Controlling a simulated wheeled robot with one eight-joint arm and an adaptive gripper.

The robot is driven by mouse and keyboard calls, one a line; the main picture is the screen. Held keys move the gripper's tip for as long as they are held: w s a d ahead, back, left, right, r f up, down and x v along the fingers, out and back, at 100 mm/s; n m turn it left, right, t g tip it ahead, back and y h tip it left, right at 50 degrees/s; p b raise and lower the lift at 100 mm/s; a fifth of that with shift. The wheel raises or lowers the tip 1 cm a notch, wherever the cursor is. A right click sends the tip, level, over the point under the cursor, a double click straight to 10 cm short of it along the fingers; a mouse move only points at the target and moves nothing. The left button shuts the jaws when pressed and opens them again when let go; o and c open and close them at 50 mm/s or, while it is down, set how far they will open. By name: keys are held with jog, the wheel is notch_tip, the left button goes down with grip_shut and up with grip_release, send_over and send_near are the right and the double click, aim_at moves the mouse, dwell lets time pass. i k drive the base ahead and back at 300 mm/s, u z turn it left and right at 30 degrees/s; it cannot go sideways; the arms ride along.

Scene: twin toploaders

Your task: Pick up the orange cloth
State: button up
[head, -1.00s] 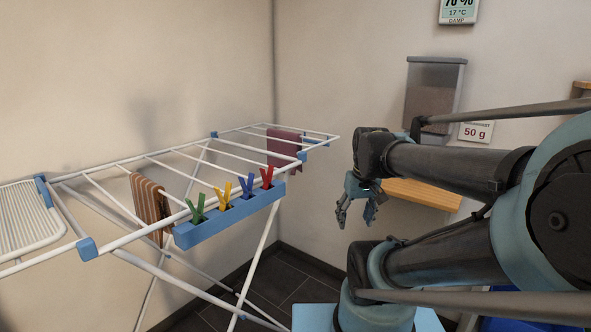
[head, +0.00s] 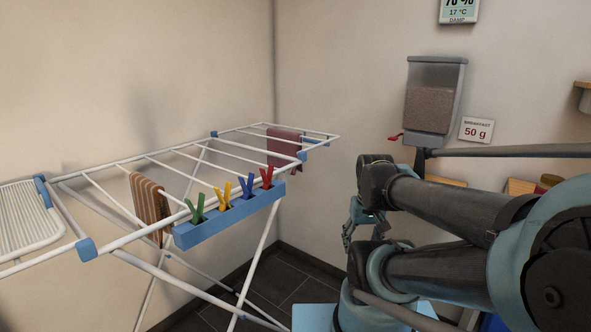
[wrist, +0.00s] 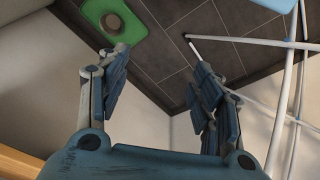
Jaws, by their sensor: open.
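A striped brown-orange cloth (head: 150,203) hangs over a bar at the near left part of the white drying rack (head: 172,174) in the head view. It is the nearest match to an orange cloth; no plain orange cloth shows. My gripper (head: 352,230) is open, to the right of the rack and well apart from the cloth, partly hidden by my arm. In the wrist view my gripper (wrist: 162,68) has its fingers spread with nothing between them, above the dark floor tiles. The cloth is not in the wrist view.
A maroon cloth (head: 284,148) hangs at the rack's far end. A blue holder (head: 235,217) with several coloured pegs is on the rack's near side. A dispenser (head: 431,108) with a red lever is on the wall.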

aim_at(151, 207)
jog(key=u, duration=1.7)
